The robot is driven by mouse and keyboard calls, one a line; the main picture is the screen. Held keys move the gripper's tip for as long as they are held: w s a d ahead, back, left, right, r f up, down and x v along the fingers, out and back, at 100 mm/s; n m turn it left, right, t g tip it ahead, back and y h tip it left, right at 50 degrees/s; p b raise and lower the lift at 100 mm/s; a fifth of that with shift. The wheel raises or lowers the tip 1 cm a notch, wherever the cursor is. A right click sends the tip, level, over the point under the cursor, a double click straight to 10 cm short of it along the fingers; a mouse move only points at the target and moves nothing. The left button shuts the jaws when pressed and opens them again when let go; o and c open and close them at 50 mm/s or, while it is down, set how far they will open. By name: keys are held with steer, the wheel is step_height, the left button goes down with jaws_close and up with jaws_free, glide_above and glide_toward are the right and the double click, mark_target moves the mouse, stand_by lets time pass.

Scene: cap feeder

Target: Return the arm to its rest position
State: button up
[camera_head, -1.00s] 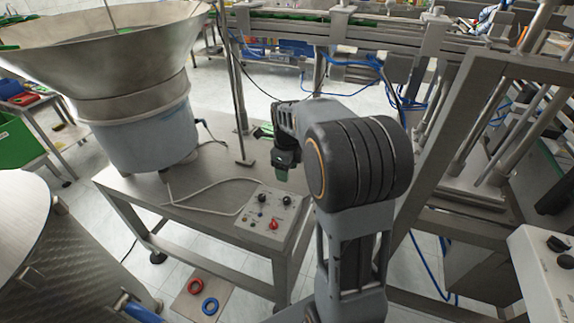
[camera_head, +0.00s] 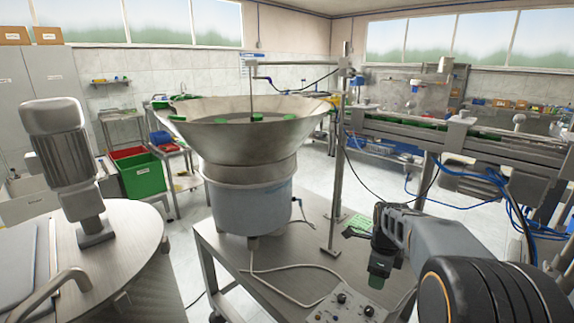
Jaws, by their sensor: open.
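My arm (camera_head: 450,255) reaches in from the lower right, with its big dark ribbed joint close to the camera. My gripper (camera_head: 379,276) hangs at the arm's far end, pointing down above the steel table (camera_head: 300,262). It is small and dark, with a green patch at its lower end. The fingers are hard to make out, but the gripper is open. I cannot see anything clearly held in it.
A steel feeder bowl (camera_head: 250,150) with green caps stands on the table left of my gripper. A control box (camera_head: 345,305) with knobs lies below it. A conveyor (camera_head: 440,135) with green caps runs behind at right. A thin post (camera_head: 338,180) stands between bowl and conveyor.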

steer(key=s+a+r+n+t+p, duration=0.1)
steer(key=s+a+r+n+p, duration=0.1)
steer(key=s+a+n, duration=0.3)
steer(key=s+a+r+n+t+p, duration=0.2)
steer(key=s+a+r+n, duration=0.2)
steer(key=s+n, duration=0.7)
steer(key=n, duration=0.8)
steer(key=shift+s+a+r, duration=0.2)
steer(key=shift+a+r, duration=0.15)
steer(key=shift+a, duration=0.05)
